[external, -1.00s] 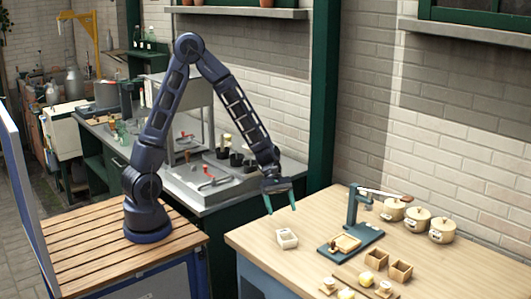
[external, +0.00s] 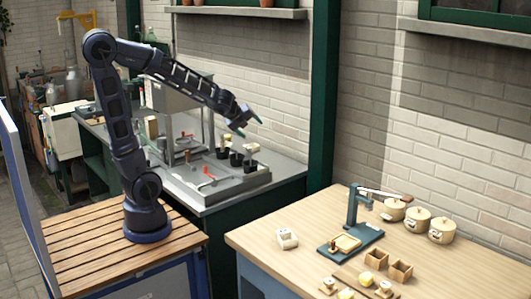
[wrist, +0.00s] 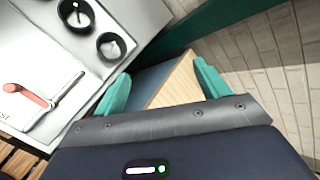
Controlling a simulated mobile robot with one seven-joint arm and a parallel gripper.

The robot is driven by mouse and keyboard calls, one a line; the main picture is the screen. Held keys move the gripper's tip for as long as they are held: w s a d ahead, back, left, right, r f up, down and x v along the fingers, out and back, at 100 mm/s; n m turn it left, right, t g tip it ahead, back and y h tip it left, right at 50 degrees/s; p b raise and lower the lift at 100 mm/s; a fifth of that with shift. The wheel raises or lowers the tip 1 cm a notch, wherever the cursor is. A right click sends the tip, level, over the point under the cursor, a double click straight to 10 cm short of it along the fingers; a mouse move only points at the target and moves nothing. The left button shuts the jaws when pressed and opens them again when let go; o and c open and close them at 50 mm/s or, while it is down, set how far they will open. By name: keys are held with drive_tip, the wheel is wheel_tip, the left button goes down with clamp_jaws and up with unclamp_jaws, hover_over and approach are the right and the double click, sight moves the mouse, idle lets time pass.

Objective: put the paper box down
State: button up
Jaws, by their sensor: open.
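A small white box (external: 288,239), likely the paper box, rests on the light wooden table near its left corner. It looks upright, with small pale shapes at its top that are too small to make out. My gripper (external: 249,125) is open and empty, raised well above and to the left of the box, in front of the brick wall. In the wrist view my gripper (wrist: 162,68) shows its two teal fingers spread apart with nothing between them. The box is not visible in the wrist view.
A blue press stand (external: 350,240), several lidded pots (external: 417,219) and small wooden boxes (external: 376,259) stand on the table right of the box. The grey bench (external: 275,178) holds black cups (external: 236,159). A green post (external: 323,100) rises behind the table.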

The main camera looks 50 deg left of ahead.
drive_tip(key=s+a+r+n+g+y, duration=0.25)
drive_tip(key=s+a+n, duration=0.55)
drive_tip(key=s+n, duration=0.4)
drive_tip(key=s+n+g+h, duration=0.2)
drive_tip(key=s+n+h, duration=0.1)
drive_tip(key=s+n, duration=0.8)
drive_tip(key=shift+s+r+h, duration=0.2)
drive_tip(key=shift+r+h, duration=0.05)
drive_tip(key=shift+h, duration=0.1)
drive_tip(key=o, duration=0.6)
drive_tip(key=shift+a, duration=0.1)
